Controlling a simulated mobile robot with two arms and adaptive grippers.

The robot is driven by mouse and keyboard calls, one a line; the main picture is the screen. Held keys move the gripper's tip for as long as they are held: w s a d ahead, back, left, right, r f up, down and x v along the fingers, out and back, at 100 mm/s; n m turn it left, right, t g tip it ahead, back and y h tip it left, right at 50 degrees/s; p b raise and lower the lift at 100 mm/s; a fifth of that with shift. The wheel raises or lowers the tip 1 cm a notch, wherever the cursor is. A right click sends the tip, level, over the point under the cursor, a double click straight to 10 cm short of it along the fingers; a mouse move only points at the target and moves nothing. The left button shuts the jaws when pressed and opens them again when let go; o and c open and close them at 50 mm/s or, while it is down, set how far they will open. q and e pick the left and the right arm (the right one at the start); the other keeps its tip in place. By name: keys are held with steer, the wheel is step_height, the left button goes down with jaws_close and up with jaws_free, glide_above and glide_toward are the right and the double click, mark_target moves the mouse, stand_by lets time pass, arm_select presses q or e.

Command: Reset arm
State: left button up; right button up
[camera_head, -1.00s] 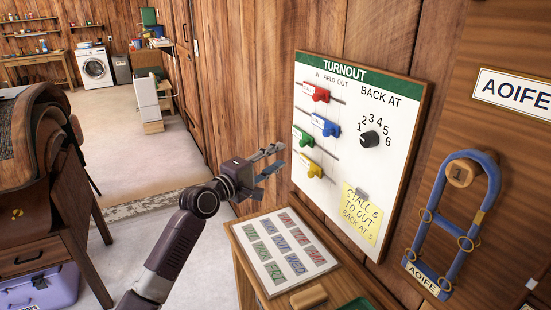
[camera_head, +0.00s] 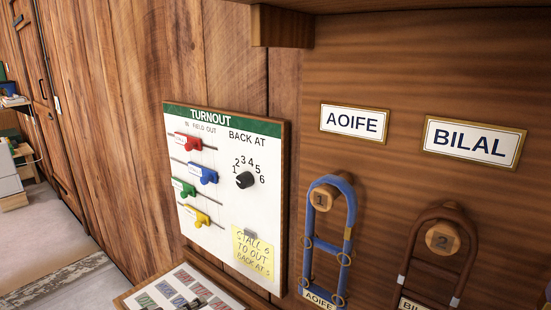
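Neither of my grippers shows in the head view now, and no part of my arms is visible. The white turnout board (camera_head: 215,235) hangs on the wood wall with a green header. It carries a red slider (camera_head: 188,142), a blue slider (camera_head: 203,174), a green slider (camera_head: 184,187) and a yellow slider (camera_head: 197,216) on rails. A yellow note (camera_head: 253,252) is fixed at the board's lower right.
A blue halter (camera_head: 349,216) hangs on peg 1 under the AOIFE plate (camera_head: 354,122). A brown halter (camera_head: 408,256) hangs on peg 2 under the BILAL plate (camera_head: 473,142). A card with coloured labels (camera_head: 182,291) lies below the board. Floor (camera_head: 40,235) is open at left.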

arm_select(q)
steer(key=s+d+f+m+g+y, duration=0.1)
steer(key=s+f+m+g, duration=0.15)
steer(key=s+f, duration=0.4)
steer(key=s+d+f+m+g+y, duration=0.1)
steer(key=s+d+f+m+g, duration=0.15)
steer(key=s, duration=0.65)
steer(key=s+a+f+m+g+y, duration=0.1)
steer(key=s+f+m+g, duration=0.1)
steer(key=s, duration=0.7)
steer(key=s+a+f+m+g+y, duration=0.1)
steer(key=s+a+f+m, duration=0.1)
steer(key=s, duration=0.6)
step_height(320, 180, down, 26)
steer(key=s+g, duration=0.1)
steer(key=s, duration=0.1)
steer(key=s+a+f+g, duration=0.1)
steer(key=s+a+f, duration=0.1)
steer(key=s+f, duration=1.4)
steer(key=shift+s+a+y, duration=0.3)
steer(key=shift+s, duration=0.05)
